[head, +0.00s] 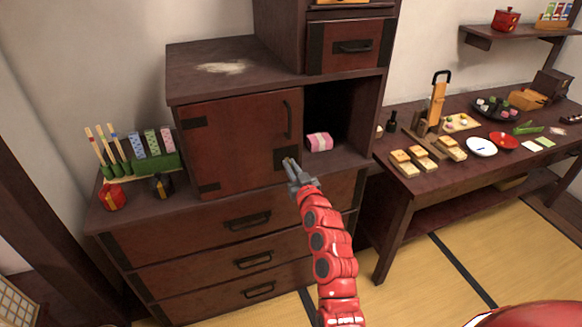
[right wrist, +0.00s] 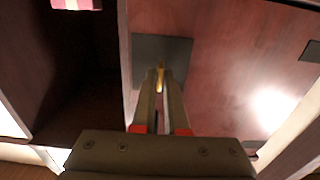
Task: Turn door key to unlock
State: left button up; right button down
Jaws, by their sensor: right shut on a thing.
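The reddish-brown cabinet door (head: 235,140) is shut, with a black handle (head: 287,119) near its right edge. A dark square lock plate (head: 283,158) sits at its lower right corner; the plate also shows in the right wrist view (right wrist: 179,52). My right gripper (head: 291,166) is at this plate. In the right wrist view its fingers (right wrist: 160,88) are shut on a small gold key (right wrist: 159,77) at the plate. The key's far end is hidden, and in the head view the gripper covers it. My left gripper is not in view.
An open compartment (head: 332,110) right of the door holds a pink and white bundle (head: 319,142). Sticks and patterned blocks stand left of the cabinet by a red pouch (head: 112,196). A side table (head: 400,185) with food and dishes stands at right.

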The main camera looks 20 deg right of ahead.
jog(key=shift+m, duration=0.3)
jog(key=m, duration=0.8)
jog(key=shift+d, duration=0.2)
jog(key=m, duration=0.4)
jog(key=shift+m, duration=0.3)
jog(key=shift+m+p, duration=0.7)
jog(key=shift+m, duration=1.6)
jog(key=shift+f, duration=0.1)
jog(key=c, duration=1)
grip_release()
jog(key=shift+s, duration=0.1)
